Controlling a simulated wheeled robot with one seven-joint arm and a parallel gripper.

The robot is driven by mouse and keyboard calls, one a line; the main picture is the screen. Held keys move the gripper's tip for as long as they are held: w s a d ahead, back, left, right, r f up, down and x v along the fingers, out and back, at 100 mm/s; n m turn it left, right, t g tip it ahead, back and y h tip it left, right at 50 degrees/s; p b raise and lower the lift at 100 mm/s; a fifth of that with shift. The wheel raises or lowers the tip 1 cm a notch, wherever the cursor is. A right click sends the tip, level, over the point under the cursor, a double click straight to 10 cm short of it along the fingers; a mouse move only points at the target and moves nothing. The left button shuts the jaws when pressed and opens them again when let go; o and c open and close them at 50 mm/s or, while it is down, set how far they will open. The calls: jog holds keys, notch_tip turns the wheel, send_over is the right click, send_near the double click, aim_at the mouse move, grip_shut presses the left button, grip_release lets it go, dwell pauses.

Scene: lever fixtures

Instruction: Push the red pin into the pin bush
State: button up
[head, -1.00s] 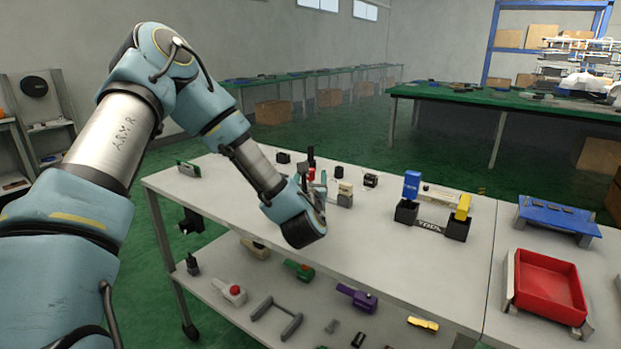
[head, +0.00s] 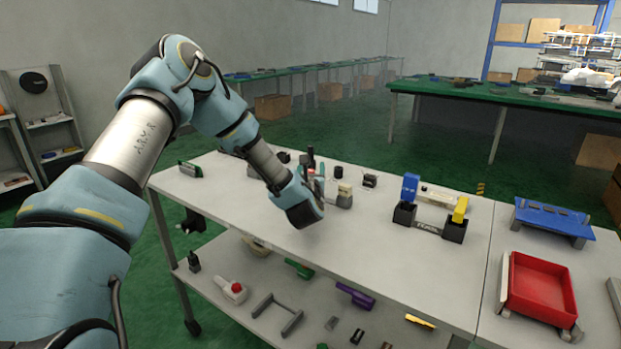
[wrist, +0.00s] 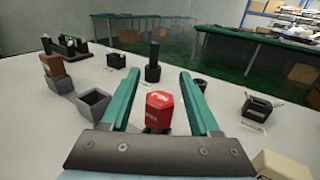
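The red pin (wrist: 158,110) shows in the wrist view as a red six-sided block with pale lettering, upright between my two teal fingers. My gripper (wrist: 159,75) is open, with a gap visible on both sides of the pin. The pin's lower end is hidden behind the gripper body, so I cannot tell how it sits in a bush. In the head view my gripper (head: 316,176) is low over the table's far part, and the hand mostly hides the pin. A dark open square socket (wrist: 94,102) stands left of the fingers; I cannot tell whether it is the pin bush.
A black upright cylinder (wrist: 153,66) stands just beyond the fingers. A brown-topped block (wrist: 55,70) is to the left and a black box (wrist: 258,108) to the right. In the head view, a red tray (head: 540,288) lies far right; the table's near middle is clear.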

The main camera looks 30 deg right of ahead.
grip_shut()
dwell(0.5)
